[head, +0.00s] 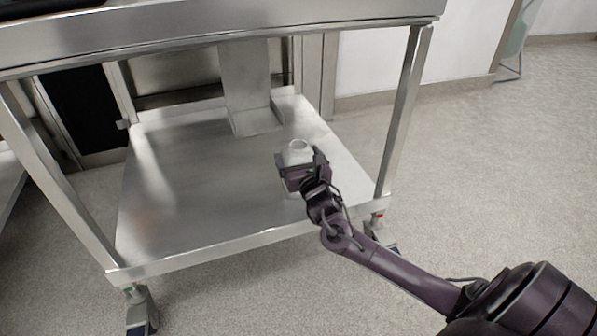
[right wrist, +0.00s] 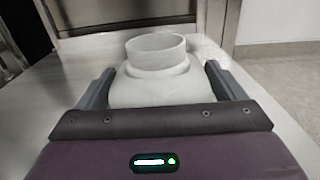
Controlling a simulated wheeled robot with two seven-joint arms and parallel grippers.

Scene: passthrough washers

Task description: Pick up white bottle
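The white bottle (head: 297,152) stands upright on the lower shelf of the metal cart, near its right side. My right gripper (head: 300,163) is in front of it and hides most of its body in the head view. In the right wrist view the bottle (right wrist: 158,75) sits between the two dark fingers of the right gripper (right wrist: 158,90). The fingers are spread, one on each side, with a gap visible near their tips. The bottle's lower part is hidden by the gripper body. My left gripper is not in view.
The metal lower shelf (head: 200,190) is otherwise mostly bare. The cart's top (head: 220,25) overhangs it, with legs at the corners, the right front leg (head: 405,110) close to my right arm. A square metal column (head: 246,85) stands behind the bottle. Floor to the right is clear.

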